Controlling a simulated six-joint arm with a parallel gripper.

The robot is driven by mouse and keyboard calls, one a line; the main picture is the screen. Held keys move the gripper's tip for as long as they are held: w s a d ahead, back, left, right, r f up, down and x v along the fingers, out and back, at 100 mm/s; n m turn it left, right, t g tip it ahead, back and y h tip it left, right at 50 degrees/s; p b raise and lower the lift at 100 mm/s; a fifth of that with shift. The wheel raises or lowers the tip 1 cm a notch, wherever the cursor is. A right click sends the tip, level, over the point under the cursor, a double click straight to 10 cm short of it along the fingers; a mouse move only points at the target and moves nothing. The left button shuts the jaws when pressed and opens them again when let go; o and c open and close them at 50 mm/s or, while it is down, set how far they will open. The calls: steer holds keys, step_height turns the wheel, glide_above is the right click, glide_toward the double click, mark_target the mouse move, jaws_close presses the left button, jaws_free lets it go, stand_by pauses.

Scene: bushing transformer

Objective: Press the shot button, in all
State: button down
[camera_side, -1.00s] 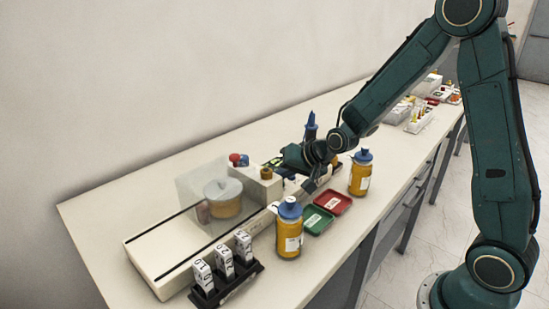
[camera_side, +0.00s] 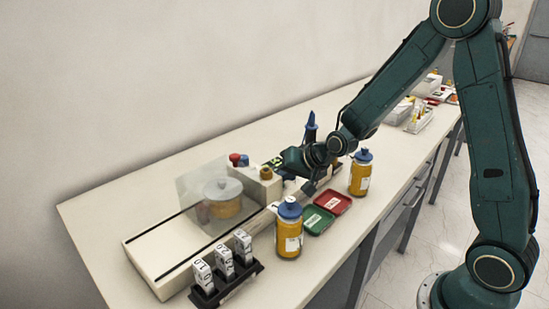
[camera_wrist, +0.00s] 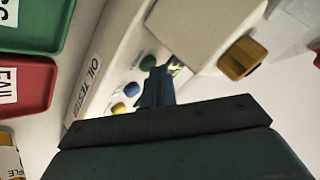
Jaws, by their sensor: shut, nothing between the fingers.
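The oil tester (camera_wrist: 97,68) is a pale machine with its name printed on the front. Its panel has a yellow button (camera_wrist: 118,109), a blue button (camera_wrist: 131,90) and a green button (camera_wrist: 147,62) in a row. I cannot read which one is the shot button. My gripper (camera_wrist: 158,75) is shut and empty, with its dark fingers over the panel beside the green button. The fingers hide part of the panel and a lit display. I cannot tell whether the tips touch anything. In the side view my gripper (camera_side: 309,187) is at the tester's right end.
A brown knob (camera_wrist: 242,57) stands beside the panel. A red tray (camera_side: 343,207) and a green tray (camera_side: 323,229) lie in front. Sample bottles (camera_side: 289,232) (camera_side: 361,173) with blue caps stand nearby. A glass cup (camera_side: 223,198) sits behind a clear cover.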

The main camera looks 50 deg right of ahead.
steer(key=shift+r, duration=0.9)
steer(key=shift+r, duration=0.1)
step_height(320, 180, up, 5)
steer(key=shift+f, duration=0.1)
stand_by(0.7)
stand_by(0.6)
steer(key=s+r+n+g, duration=0.1)
steer(key=s+r+n, duration=0.1)
steer(key=s, duration=0.7)
steer(key=s+a+r+n+g, duration=0.1)
steer(key=s+r+n, duration=0.2)
steer(key=s, duration=0.7)
steer(key=s+a+r+n+g+h, duration=0.1)
steer(key=s+r, duration=0.3)
steer(key=s, duration=0.6)
steer(key=shift+a+n+g, duration=0.25)
steer(key=shift+n+g, duration=0.05)
steer(key=shift+n, duration=0.6)
